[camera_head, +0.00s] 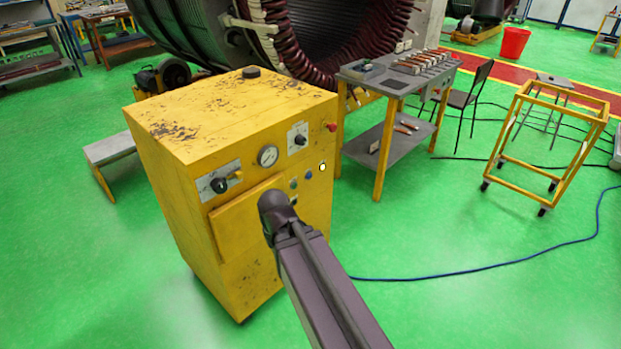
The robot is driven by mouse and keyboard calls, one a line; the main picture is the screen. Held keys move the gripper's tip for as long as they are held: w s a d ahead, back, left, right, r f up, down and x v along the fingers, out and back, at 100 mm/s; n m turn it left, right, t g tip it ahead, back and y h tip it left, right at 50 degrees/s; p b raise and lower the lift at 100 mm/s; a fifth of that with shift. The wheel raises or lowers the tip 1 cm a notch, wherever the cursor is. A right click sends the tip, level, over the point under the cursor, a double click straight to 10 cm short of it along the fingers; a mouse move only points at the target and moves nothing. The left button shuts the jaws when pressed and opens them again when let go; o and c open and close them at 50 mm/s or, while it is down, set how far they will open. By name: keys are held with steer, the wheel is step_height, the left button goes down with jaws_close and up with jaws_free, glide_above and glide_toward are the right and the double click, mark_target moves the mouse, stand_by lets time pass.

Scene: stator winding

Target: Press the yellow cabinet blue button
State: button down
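The yellow cabinet (255,125) stands left of the middle, with its worn top and its control front showing. A small blue button (308,174) sits on the front in a slanted row, between a darker, greenish-grey button (294,183) and a pale, lit-looking button (322,166). My arm reaches up from the bottom edge and ends in a dark rounded joint in front of the cabinet, just below and left of these buttons in the picture. My gripper's fingers do not show; the arm seems to hide them. I cannot tell whether anything touches the cabinet.
The cabinet front also has a gauge (268,156), two dark knobs and a red knob (332,127). A grey worktable (385,78) stands behind to the right, near a chair and a yellow frame cart (560,93). A blue cable (480,268) crosses the open green floor.

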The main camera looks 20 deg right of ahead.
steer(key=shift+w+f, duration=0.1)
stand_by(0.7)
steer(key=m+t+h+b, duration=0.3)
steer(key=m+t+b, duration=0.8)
steer(key=b, duration=1.6)
glide_toward(309, 176)
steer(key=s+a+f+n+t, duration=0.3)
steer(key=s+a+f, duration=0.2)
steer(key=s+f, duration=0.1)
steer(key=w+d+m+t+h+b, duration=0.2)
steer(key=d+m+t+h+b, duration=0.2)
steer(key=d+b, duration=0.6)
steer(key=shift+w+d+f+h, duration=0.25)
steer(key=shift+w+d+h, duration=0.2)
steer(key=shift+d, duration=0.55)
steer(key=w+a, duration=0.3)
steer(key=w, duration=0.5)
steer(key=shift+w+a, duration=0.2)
